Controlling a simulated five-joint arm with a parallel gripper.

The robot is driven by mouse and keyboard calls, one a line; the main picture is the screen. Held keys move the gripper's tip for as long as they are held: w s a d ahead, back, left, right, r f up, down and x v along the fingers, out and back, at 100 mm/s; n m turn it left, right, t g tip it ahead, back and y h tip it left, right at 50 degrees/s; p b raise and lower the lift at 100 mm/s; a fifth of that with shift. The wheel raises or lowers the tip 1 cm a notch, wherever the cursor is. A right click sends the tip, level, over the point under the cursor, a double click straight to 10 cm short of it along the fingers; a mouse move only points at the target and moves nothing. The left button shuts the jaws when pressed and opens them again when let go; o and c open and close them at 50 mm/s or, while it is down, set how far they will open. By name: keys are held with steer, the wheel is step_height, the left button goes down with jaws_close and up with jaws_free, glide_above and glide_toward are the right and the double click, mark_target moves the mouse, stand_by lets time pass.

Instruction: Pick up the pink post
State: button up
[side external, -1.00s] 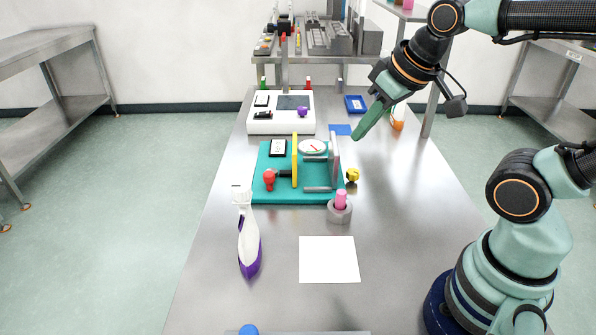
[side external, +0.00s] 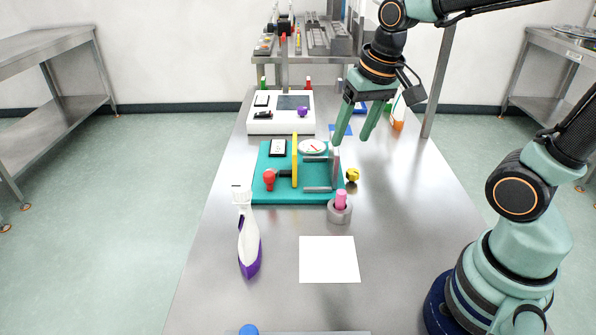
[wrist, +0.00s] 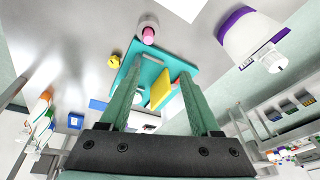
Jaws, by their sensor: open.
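The pink post (side external: 341,198) stands upright in a grey round holder (side external: 339,213) on the steel table, at the front right corner of the teal board. In the wrist view the pink post (wrist: 149,33) and its grey holder (wrist: 147,22) show near the top, beyond my fingertips. My gripper (side external: 350,142) is open and empty, with its fingers pointing down. It is above and behind the post, over the back right part of the teal board. It also shows in the wrist view (wrist: 160,85), its two fingers well apart.
The teal board (side external: 275,190) carries a yellow upright plate (side external: 295,162), a grey bracket (side external: 335,165) and a red knob (side external: 269,180). A yellow knob (side external: 352,175) sits behind the post.

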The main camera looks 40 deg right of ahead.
mark_target(341, 192)
steer(key=w+f+m+g, duration=0.1)
steer(key=f, duration=0.5)
steer(key=w+d+f+m+g, duration=0.1)
steer(key=f+m, duration=0.1)
steer(key=f, duration=0.4)
steer(key=w+d+f+m+g, duration=0.1)
steer(key=f+m, duration=0.1)
steer(key=f, duration=0.4)
steer(key=shift+d, duration=0.25)
jaws_close()
